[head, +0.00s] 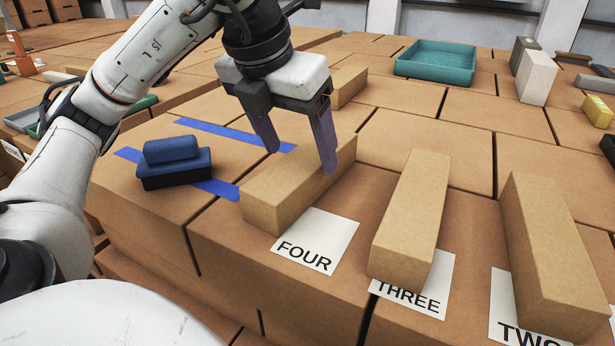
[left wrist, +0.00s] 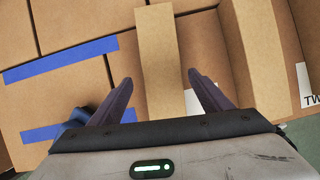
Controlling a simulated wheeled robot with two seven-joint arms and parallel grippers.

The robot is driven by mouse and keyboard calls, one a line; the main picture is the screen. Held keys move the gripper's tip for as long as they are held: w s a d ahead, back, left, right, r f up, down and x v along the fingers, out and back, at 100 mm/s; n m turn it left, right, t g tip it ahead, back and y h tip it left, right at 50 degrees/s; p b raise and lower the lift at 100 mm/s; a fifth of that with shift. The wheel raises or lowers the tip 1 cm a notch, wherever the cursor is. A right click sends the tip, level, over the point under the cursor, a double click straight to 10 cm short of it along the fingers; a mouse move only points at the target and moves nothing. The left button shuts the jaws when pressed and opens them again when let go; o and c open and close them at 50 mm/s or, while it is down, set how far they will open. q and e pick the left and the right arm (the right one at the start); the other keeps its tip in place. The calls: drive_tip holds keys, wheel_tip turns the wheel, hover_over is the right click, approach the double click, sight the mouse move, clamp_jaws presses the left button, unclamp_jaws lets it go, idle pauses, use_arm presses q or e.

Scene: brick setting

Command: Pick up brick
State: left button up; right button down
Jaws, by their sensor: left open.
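Several long tan bricks lie on the cardboard boxes. One brick (head: 290,190) lies behind the FOUR label, one brick (head: 412,215) on the THREE label, and one brick (head: 555,260) on the TWO label. My left gripper (head: 298,158) is open and empty, its fingers pointing down around the FOUR brick, with one finger in front of it in the head view. In the left wrist view, the FOUR brick (left wrist: 158,60) runs between the two open fingers (left wrist: 160,98). I cannot tell whether the fingers touch it. My right gripper is not in view.
Blue tape strips (head: 225,134) and a dark blue stacked block (head: 174,163) lie left of the FOUR brick. Behind are another tan brick (head: 348,84), a teal tray (head: 436,62) and a pale grey block (head: 536,79). The FOUR label (head: 315,241) lies in front.

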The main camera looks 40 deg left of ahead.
sight(305, 158)
use_arm(q)
drive_tip(key=x, duration=0.4)
drive_tip(key=shift+w+d+f, duration=0.15)
drive_tip(key=shift+w+f, duration=0.05)
drive_tip(key=shift+f, duration=0.1)
drive_tip(key=shift+r, duration=0.1)
drive_tip(key=c, duration=1.6)
